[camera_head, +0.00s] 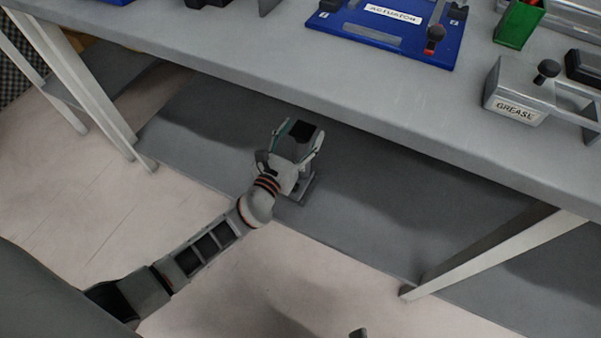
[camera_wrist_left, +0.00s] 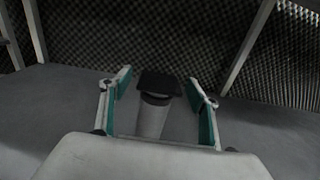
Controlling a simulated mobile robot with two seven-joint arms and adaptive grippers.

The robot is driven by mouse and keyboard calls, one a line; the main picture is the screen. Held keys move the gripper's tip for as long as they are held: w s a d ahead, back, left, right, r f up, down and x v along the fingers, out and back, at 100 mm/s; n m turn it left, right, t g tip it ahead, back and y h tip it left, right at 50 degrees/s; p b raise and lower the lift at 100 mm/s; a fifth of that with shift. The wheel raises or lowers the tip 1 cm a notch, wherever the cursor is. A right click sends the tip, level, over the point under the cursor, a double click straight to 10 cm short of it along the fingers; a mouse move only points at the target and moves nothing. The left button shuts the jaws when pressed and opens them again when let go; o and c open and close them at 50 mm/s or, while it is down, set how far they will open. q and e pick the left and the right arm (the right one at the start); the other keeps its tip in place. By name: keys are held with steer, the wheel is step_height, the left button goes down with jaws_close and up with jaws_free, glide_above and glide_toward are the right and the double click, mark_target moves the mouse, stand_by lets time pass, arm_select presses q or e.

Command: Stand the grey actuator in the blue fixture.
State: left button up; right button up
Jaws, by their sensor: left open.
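The blue fixture (camera_head: 338,24), with a white "ACTUATOR" label, lies on the grey workbench; its upper part is cut off by the frame. The grey actuator (camera_head: 304,180) stands upright low down on the dark grey surface below the bench. Its black top (camera_head: 301,131) shows between the fingers. My left gripper (camera_head: 300,138) is open, with a finger on each side of the actuator. In the left wrist view, the actuator's grey cylinder (camera_wrist_left: 152,119) and black cap stand between the open fingers (camera_wrist_left: 160,97); I see no finger touching it.
The workbench edge (camera_head: 300,92) overhangs close behind the left gripper, with bench legs (camera_head: 485,250) to either side. A grey "GREASE" box (camera_head: 517,101) and a green container (camera_head: 517,24) stand on the bench. Bare floor lies in front.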

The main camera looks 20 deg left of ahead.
arm_select(q)
steer(key=shift+w, duration=0.45)
jaws_close()
steer(key=shift+r, duration=0.15)
